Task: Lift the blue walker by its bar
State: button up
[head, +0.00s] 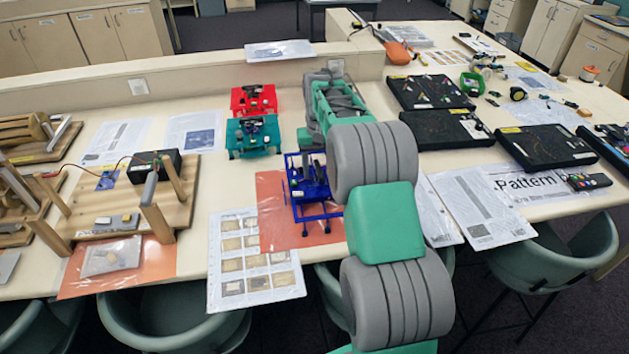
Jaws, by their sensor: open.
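The blue walker (297,193) stands upright on an orange sheet (275,228) near the table's front edge in the head view. It has a blue frame with legs and dark parts on top. My arm hides its right side. My gripper (311,151) is at the end of my green and grey arm, close above or behind the top of the walker. It is open, with its fingers mostly hidden or too small to make out. I cannot tell whether they touch the walker or surround its bar.
A teal walker (241,142) and a red walker (240,99) stand behind, to the left. A wooden rig (120,213) is at left, black boards (545,146) at right. A low ledge (200,73) runs along the back. Printed sheets (228,262) lie flat in front.

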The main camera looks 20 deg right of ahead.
jog(key=shift+f, duration=0.35)
jog(key=shift+r, duration=0.1)
grip_shut()
